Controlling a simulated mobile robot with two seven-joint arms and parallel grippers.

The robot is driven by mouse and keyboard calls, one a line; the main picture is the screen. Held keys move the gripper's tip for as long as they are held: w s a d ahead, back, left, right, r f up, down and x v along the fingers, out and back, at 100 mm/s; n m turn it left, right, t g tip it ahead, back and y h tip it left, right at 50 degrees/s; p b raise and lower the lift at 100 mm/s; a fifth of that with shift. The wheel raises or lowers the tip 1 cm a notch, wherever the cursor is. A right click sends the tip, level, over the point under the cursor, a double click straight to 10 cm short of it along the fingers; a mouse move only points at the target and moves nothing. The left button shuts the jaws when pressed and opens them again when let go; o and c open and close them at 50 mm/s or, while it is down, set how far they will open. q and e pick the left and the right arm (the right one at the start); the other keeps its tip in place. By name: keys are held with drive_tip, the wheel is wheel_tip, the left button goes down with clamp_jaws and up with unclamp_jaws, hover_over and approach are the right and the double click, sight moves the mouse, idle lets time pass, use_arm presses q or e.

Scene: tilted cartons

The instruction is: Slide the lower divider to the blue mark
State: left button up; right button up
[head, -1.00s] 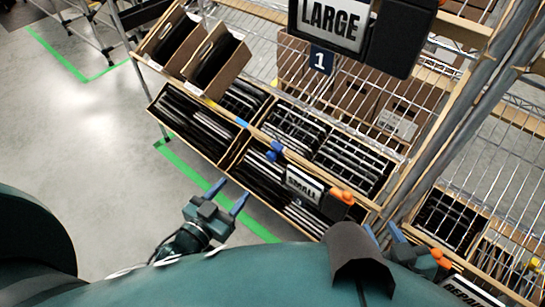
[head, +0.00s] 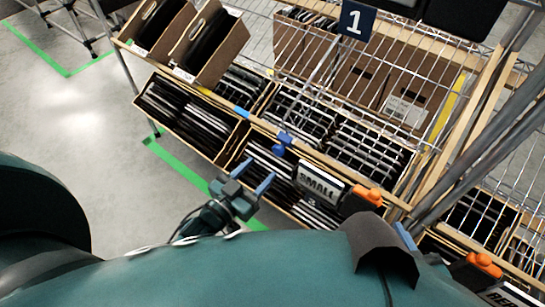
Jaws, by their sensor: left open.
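The lower divider appears to be the one with the SMALL sign (head: 320,184), a dark body and an orange knob, on the tilted wooden rail of the lower shelf. A blue mark (head: 241,112) is on that rail, up and left of the sign. A separate blue piece (head: 284,138) sits on the rail between them. My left gripper (head: 255,174) is open and empty, left of the sign and apart from it in the picture. One blue finger of my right gripper (head: 405,237) shows at lower right; the rest is hidden behind a dark part.
Cartons of thin dark items (head: 185,118) fill the lower shelf, below and behind the rail. Two tilted cartons (head: 208,45) stand at upper left. Metal rack posts (head: 475,150) rise at right. The floor (head: 75,125) at left is clear, with green tape lines.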

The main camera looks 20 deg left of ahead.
sight(276, 152)
use_arm(q)
drive_tip(key=b+x, duration=0.1)
drive_tip(key=x, duration=0.5)
drive_tip(key=shift+w, duration=0.2)
clamp_jaws()
idle(0.4)
